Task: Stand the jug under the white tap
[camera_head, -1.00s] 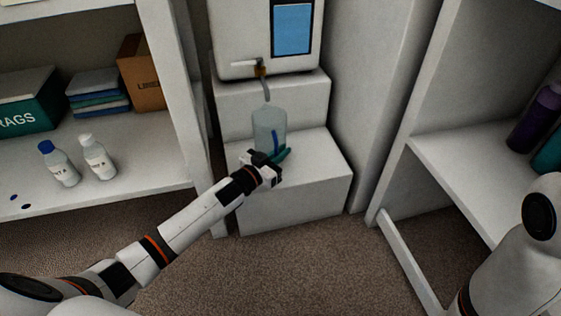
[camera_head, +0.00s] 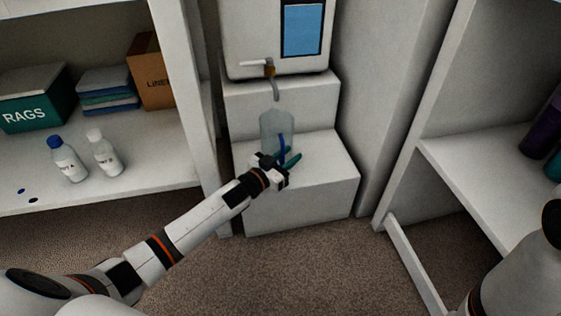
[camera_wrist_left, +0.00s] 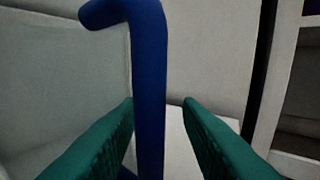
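The jug (camera_head: 274,127) is clear and bluish with a blue handle (camera_head: 283,148). It looks upright on the lower white step, just below the spout of the tap (camera_head: 272,80), which has a white lever. A small gap shows between spout and jug rim. My left gripper (camera_head: 287,160) is at the handle side, its green fingers spread. In the left wrist view the blue handle (camera_wrist_left: 150,75) stands between the open fingers (camera_wrist_left: 158,110), with room on both sides. The jug's pale wall (camera_wrist_left: 60,75) is at the left there. My right gripper is out of view.
The lower step (camera_head: 310,190) is clear right of the jug. The white dispenser with a blue screen (camera_head: 303,30) sits above. A left shelf holds two bottles (camera_head: 67,160), a RAGS box (camera_head: 35,97), folded cloths and a cardboard box. A right shelf (camera_head: 480,175) holds dark bottles.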

